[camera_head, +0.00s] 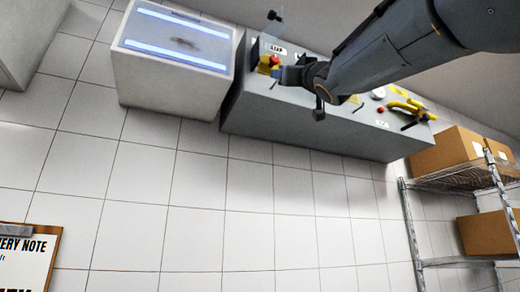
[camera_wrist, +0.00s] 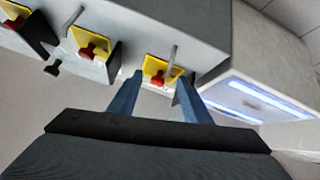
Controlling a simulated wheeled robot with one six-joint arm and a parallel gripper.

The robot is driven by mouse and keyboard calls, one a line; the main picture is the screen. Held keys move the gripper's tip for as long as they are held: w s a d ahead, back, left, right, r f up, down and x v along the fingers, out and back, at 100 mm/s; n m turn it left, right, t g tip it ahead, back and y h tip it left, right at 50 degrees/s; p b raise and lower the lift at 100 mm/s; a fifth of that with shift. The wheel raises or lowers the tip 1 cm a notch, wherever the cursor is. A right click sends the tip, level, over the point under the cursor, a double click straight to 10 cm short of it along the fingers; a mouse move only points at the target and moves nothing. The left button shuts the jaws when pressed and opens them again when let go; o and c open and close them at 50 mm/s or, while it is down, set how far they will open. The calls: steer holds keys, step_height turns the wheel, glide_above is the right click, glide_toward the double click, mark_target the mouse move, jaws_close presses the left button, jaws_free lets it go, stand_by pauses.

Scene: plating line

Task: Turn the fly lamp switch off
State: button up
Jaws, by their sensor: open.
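The fly lamp (camera_head: 127,67) is a pale box with two lit bluish tubes, left of a grey control panel. It also shows at the right of the wrist view (camera_wrist: 242,82), tubes lit. Nearest it on the panel is a yellow plate with a red knob (camera_head: 274,60) and a thin metal lever; the same unit (camera_wrist: 154,80) shows in the wrist view. I cannot read a label tying it to the lamp. My gripper (camera_head: 287,74) is open at this unit. In the wrist view its blue fingers (camera_wrist: 158,78) stand either side of the red knob; contact cannot be told.
The grey panel (camera_head: 300,142) carries more controls, including yellow handles (camera_head: 405,106) at right and another red knob on a yellow plate (camera_wrist: 92,50). A wire shelf (camera_head: 460,262) with cardboard boxes (camera_head: 450,150) stands at right. A delivery note clipboard (camera_head: 28,262) is at lower left.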

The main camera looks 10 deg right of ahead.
mark_target(276, 60)
steer(key=shift+t+y, duration=0.3)
steer(key=shift+w+a+r+p, duration=0.25)
steer(key=shift+w+r+p, duration=0.3)
steer(key=shift+r+p, duration=0.8)
steer(key=shift+w+a+r+p, duration=0.25)
steer(key=shift+w+r+p, duration=0.3)
steer(key=shift+r+p, duration=0.75)
steer(key=shift+w+a+r+p, duration=0.25)
steer(key=shift+w+r+p, duration=0.3)
steer(key=shift+r+p, duration=0.75)
steer(key=shift+r+b, duration=0.25)
steer(key=shift+b, duration=0.05)
steer(key=c, duration=1)
